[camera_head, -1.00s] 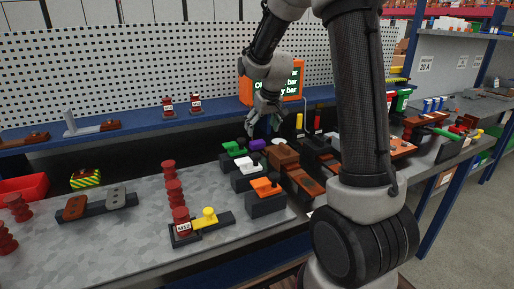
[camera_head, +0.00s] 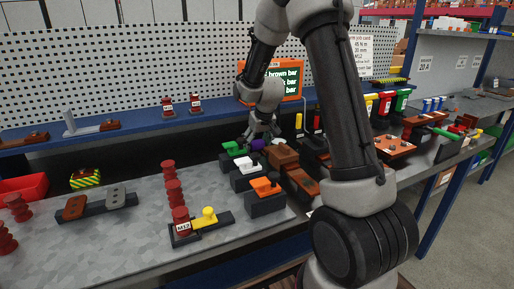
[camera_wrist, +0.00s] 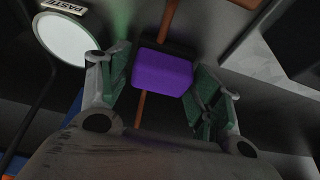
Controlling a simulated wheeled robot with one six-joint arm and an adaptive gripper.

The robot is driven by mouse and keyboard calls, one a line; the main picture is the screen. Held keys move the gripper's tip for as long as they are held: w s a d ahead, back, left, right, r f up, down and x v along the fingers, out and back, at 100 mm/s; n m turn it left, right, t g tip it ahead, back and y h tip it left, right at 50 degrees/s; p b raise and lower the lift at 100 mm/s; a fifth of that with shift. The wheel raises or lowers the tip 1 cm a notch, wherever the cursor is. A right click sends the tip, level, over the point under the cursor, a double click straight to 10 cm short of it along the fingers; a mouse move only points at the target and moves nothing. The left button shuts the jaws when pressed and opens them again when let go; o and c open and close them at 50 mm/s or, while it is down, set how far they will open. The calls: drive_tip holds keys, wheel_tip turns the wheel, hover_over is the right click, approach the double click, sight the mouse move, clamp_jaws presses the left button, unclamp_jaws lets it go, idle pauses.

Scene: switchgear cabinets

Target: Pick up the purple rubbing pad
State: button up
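The purple rubbing pad (camera_wrist: 162,75) shows as a purple block in the wrist view, between the two fingers of my gripper (camera_wrist: 162,88). A brown handle-like bar shows above and below it. The fingers are spread, one on each side of the pad; whether either touches it I cannot tell. In the head view the purple pad (camera_head: 257,144) sits in the row of coloured blocks on the bench, and my gripper (camera_head: 262,132) points down just above and behind it, partly hiding its far side.
Green (camera_head: 234,148), white (camera_head: 245,165) and orange (camera_head: 265,186) topped blocks stand close by on the bench. Brown blocks (camera_head: 284,155) stand to the right. In the wrist view, a round white dish (camera_wrist: 68,40) lies left of the fingers beside a "PASTE" label.

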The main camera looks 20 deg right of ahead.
sight(257, 141)
drive_tip(key=c, duration=0.5)
drive_tip(key=shift+r, duration=0.1)
drive_tip(key=shift+c, duration=0.2)
wheel_tip(257, 141, up, 10)
drive_tip(key=shift+f, duration=0.1)
